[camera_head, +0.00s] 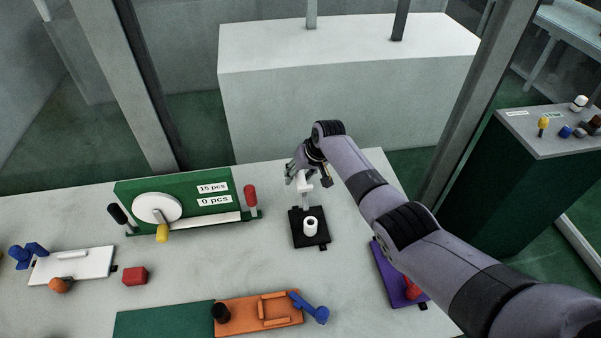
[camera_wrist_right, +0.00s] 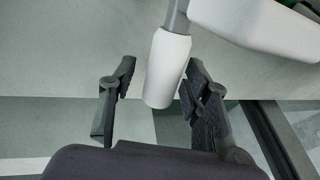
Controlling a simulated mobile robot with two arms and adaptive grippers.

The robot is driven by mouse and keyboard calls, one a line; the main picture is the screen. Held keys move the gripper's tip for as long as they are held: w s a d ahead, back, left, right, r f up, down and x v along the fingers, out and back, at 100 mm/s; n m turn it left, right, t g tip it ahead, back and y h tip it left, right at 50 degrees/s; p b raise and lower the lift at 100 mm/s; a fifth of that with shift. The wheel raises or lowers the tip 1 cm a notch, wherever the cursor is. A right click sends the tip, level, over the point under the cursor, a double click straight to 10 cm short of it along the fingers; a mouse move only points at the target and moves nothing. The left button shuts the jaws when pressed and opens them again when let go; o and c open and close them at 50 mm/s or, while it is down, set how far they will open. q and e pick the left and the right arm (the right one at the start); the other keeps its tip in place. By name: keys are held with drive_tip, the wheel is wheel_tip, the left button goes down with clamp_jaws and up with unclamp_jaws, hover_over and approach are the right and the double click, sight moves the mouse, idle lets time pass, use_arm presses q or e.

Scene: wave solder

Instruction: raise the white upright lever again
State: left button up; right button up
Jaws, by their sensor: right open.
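The white lever (camera_head: 304,186) stands at the back of a small black base (camera_head: 296,229) on the table, partly hidden by my right gripper. In the right wrist view its white grip (camera_wrist_right: 166,70) on a grey rod lies between the two fingers, with visible gaps. My right gripper (camera_head: 306,172) is open around the grip, not closed on it; the fingers also show in the right wrist view (camera_wrist_right: 160,82). A white arm (camera_wrist_right: 258,22) of the fixture lies beside the grip. A white cylinder (camera_head: 310,227) stands on the black base. My left gripper is not in view.
A green panel (camera_head: 160,187) with a white disc and red and black handles stands to the left. An orange fixture (camera_head: 240,318) lies in front, a purple one (camera_head: 385,270) at right under my arm. A red block (camera_head: 134,276) sits at left.

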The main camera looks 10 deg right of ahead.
drive_tip(key=v, duration=1.2)
idle(0.3)
